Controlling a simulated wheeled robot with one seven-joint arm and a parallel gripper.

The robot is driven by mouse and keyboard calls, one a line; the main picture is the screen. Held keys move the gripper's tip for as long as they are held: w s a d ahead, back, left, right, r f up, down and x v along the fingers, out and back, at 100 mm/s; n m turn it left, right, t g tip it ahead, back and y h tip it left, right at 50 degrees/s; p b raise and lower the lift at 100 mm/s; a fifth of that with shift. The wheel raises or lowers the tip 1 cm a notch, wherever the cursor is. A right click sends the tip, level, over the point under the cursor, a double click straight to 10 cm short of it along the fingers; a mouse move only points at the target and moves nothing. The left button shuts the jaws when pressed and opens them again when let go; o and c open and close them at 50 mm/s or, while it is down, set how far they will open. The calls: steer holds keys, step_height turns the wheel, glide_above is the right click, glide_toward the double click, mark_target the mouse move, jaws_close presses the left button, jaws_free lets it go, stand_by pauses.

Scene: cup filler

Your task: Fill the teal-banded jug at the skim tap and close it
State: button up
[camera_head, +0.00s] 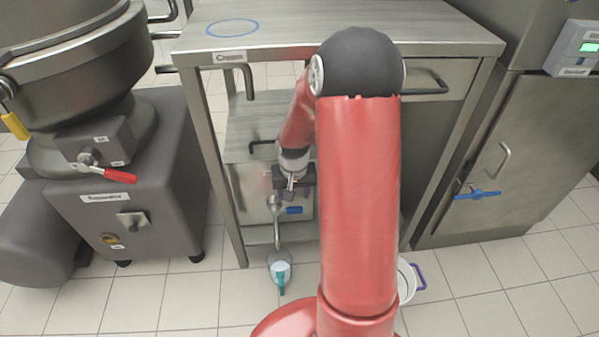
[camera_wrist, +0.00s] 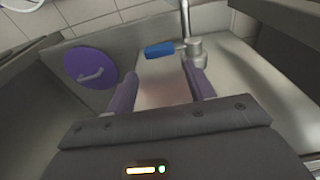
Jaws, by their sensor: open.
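A small jug (camera_head: 281,270) with a teal band and handle stands on the floor, with something pale showing in it. It is below the long downward spout of a metal tap (camera_head: 277,232). The tap's blue lever (camera_head: 293,210) points sideways to the right. In the wrist view the blue lever (camera_wrist: 160,49) lies beyond my fingertips, beside the tap body (camera_wrist: 195,50). My gripper (camera_head: 292,186) is open and empty, just above the lever, apart from it as far as I can see. I cannot tell whether liquid is flowing. The jug is not in the wrist view.
A steel table (camera_head: 400,28) with a blue ring (camera_head: 232,28) stands over the tap. A white bucket (camera_head: 404,284) with a purple handle is partly behind my arm. The separator (camera_head: 130,185) is at left, a steel cabinet (camera_head: 515,150) at right. A purple disc (camera_wrist: 90,67) is nearby.

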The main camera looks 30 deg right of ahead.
mark_target(294, 208)
steer(key=shift+w+d+f, duration=0.15)
steer(key=shift+f, duration=0.1)
steer(key=f, duration=0.2)
steer(key=f+b, duration=0.1)
steer(key=f, duration=0.4)
steer(key=shift+w+d+f+b, duration=0.15)
steer(key=shift+w+f+b, duration=0.1)
steer(key=shift+w+b, duration=0.15)
steer(key=c, duration=0.6)
steer(key=shift+c, duration=0.2)
